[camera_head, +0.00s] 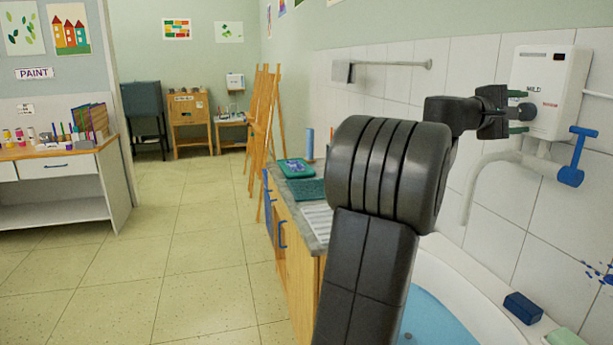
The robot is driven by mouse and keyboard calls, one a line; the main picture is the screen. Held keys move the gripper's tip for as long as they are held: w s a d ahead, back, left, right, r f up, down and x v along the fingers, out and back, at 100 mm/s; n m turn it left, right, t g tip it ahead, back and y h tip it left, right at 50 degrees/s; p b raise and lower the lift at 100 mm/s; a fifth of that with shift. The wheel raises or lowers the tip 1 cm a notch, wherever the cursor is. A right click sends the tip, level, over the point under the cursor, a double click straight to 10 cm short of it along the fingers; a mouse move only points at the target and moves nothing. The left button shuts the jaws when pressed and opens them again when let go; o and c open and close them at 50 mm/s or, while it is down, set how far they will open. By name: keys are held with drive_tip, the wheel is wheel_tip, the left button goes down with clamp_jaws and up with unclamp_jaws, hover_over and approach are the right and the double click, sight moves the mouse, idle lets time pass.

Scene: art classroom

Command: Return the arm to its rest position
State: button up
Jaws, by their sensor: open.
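My gripper (521,113) is at the upper right, at the end of my dark arm, which rises from the bottom of the view. Its fingers are greenish and apart, pointing right toward a white wall box (566,77) with a dark display. A round grey knob (524,110) on the box shows between the fingertips. I cannot tell whether the fingers touch it.
A counter (290,235) stands beside my arm, with easels (262,130) behind. The tiled floor (185,250) at left is clear.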

drive_tip(key=b+v, duration=0.2)
drive_tip(key=v, duration=1.2)
drive_tip(key=p+x, duration=0.2)
drive_tip(key=x, duration=1.2)
drive_tip(key=shift+d, duration=0.2)
drive_tip(key=shift+f+m, duration=0.15)
drive_tip(key=shift+m, duration=0.45)
drive_tip(key=shift+a+m+b, duration=0.15)
drive_tip(key=shift+m+b, duration=0.2)
drive_tip(key=shift+m, duration=0.05)
drive_tip(key=m, duration=0.3)
drive_tip(key=shift+m+b, duration=0.3)
drive_tip(key=shift+b, duration=0.05)
drive_tip(key=m, duration=0.5)
drive_tip(key=m+p, duration=0.3)
drive_tip(key=m, duration=0.3)
drive_tip(key=shift+r, duration=0.2)
drive_tip(key=m+p, duration=0.3)
drive_tip(key=shift+p, duration=0.35)
